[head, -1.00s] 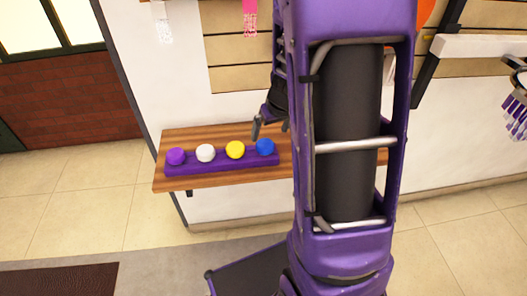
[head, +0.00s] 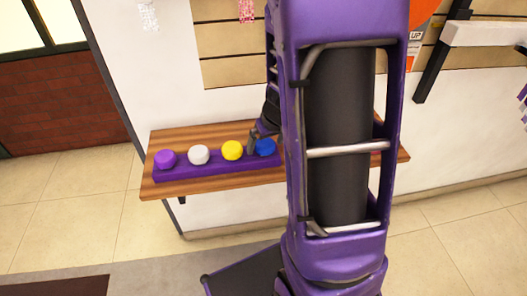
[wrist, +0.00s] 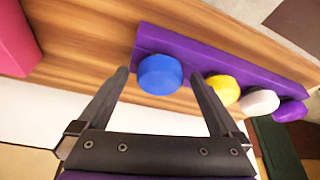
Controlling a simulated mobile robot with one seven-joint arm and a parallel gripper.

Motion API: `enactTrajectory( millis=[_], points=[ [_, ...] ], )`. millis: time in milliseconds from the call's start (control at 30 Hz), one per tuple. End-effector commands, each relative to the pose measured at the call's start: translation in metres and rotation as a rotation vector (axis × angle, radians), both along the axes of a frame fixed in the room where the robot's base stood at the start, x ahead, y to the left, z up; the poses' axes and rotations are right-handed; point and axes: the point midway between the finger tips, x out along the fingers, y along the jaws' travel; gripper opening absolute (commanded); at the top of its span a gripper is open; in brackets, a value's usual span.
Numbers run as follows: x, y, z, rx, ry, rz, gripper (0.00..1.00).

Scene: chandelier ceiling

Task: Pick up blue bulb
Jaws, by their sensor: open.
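The blue bulb (head: 266,147) sits at the right end of a purple holder (head: 214,168) on a wooden shelf, with a yellow bulb (head: 232,150) beside it on the left. In the wrist view the blue bulb (wrist: 160,74) lies just beyond and between the fingertips of my gripper (wrist: 158,76). The jaws are open and empty, with one finger on each side of the bulb's line. In the head view my gripper (head: 254,135) is at the blue bulb and partly covers it; my arm hides most of the rest. Whether a finger touches the bulb I cannot tell.
A white bulb (head: 199,155) and a purple bulb (head: 165,159) stand farther left in the same holder. The wooden shelf (head: 170,188) is fixed to a white wall. A pink object (wrist: 14,42) lies on the shelf in the wrist view. Tiled floor is clear on the left.

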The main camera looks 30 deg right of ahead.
Motion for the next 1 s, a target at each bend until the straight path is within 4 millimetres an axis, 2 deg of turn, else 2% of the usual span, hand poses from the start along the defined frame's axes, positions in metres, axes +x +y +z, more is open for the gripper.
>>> enactTrajectory(
  millis=[67, 533, 567, 800, 867, 1000],
  points=[
    [0.000, 0.000, 0.001, 0.000, 0.000, 0.000, 1.00],
    [0.000, 0.000, 0.001, 0.000, 0.000, 0.000, 0.17],
    [0.000, 0.000, 0.001, 0.000, -0.001, 0.000, 0.15],
    [0.000, 0.000, 0.004, 0.000, -0.001, 0.001, 0.14],
    [0.001, 0.000, 0.011, -0.002, -0.002, 0.002, 0.14],
    [0.001, 0.000, 0.037, -0.003, -0.004, 0.003, 0.14]
  ],
)
